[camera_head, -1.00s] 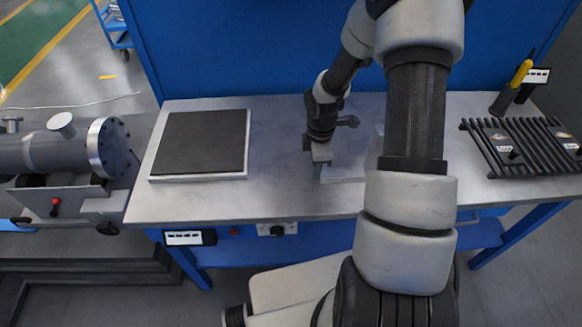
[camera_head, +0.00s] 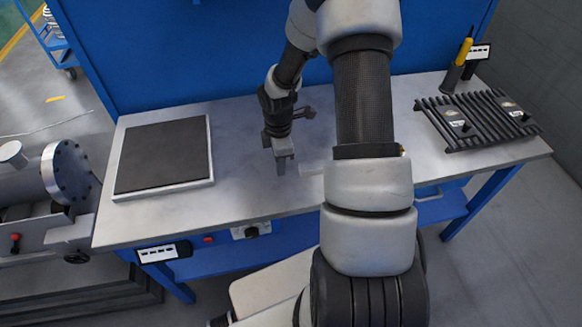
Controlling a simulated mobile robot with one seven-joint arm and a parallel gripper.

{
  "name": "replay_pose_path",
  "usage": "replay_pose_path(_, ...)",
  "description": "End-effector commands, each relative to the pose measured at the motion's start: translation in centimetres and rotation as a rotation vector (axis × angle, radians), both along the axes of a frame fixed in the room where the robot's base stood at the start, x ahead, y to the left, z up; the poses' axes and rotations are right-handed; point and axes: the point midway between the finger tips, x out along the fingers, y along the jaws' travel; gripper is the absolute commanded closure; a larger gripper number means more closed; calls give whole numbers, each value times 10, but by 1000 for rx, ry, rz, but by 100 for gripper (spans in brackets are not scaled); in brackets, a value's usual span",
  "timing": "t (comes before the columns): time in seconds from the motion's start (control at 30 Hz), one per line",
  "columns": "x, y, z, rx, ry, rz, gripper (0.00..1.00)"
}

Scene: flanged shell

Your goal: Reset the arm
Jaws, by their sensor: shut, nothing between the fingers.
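My gripper (camera_head: 280,165) hangs from my arm over the middle of the grey workbench (camera_head: 240,205), pointing down. Its fingers are together with nothing seen between them. The fingertips are close to the bench top; I cannot tell whether they touch it. My upper arm covers part of the bench to the right of the gripper. A pale piece (camera_head: 311,169) shows just right of the gripper, partly hidden behind my arm.
A black pad in a white frame (camera_head: 165,157) lies at the bench's left. A black slatted rack (camera_head: 475,122) with small labelled items is at the right, with a yellow-handled tool in a holder (camera_head: 458,62) behind it. A flanged shell (camera_head: 72,172) stands left of the bench.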

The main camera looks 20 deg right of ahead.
Motion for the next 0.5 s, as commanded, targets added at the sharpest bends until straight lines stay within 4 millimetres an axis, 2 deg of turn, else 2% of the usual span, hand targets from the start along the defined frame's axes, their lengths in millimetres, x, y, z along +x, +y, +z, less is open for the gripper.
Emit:
replay_pose_path(0.03,2,-5,20,-5,-10,-8,100)
replay_pose_path(0.2,2,-5,56,-4,-7,-8,100)
replay_pose_path(0.33,1,-4,77,-3,-6,-6,100)
replay_pose_path(0.5,1,-4,90,-3,-5,-6,100)
